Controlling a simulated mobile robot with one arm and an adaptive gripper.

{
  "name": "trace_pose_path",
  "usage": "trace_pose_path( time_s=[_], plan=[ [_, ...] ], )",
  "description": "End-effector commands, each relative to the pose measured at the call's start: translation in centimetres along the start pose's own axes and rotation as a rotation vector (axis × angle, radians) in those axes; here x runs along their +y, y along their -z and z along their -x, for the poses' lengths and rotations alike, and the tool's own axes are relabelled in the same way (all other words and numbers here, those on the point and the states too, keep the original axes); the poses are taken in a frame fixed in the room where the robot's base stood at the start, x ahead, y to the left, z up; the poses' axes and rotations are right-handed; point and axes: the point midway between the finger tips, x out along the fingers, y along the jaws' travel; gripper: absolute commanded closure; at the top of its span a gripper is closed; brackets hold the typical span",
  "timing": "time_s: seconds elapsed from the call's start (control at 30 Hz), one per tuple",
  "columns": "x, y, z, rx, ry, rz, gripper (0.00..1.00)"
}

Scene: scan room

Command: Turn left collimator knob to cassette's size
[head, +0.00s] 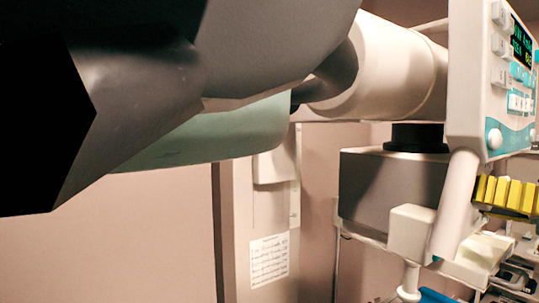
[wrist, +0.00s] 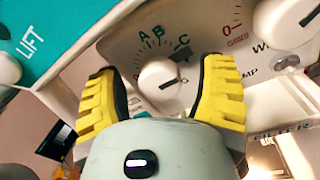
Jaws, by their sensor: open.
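In the wrist view, a white round knob (wrist: 159,82) with a dark pointer mark sits on a pale panel, with green letters A, B and C above it. My gripper (wrist: 160,69) is open, its two yellow ribbed fingers on either side of this knob; I cannot tell whether they touch it. A second white knob (wrist: 287,22), beside a red 0 and "CLOSED", is at the upper right. In the head view my arm fills the upper left and the knobs are hidden. No cassette is recognisable.
A teal panel (wrist: 50,35) marked LIFT is at the upper left of the wrist view. In the head view, a control panel (head: 488,75) with a green display and a grey box (head: 385,190) are at the right. A yellow ribbed part (head: 507,194) shows below the panel.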

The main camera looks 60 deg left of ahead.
Motion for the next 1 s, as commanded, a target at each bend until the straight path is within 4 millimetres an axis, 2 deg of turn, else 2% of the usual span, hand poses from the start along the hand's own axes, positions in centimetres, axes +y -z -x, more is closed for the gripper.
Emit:
trace_pose_path(
  time_s=[0.2, 0.87, 1.0],
  plan=[
    [-0.02, 0.03, 0.01, 0.0, 0.0, 0.0, 0.3],
    [-0.03, 0.01, 0.06, -0.001, 0.001, 0.0, 0.98],
    [-0.06, 0.07, 0.06, -0.001, 0.001, 0.003, 1.0]
  ],
)
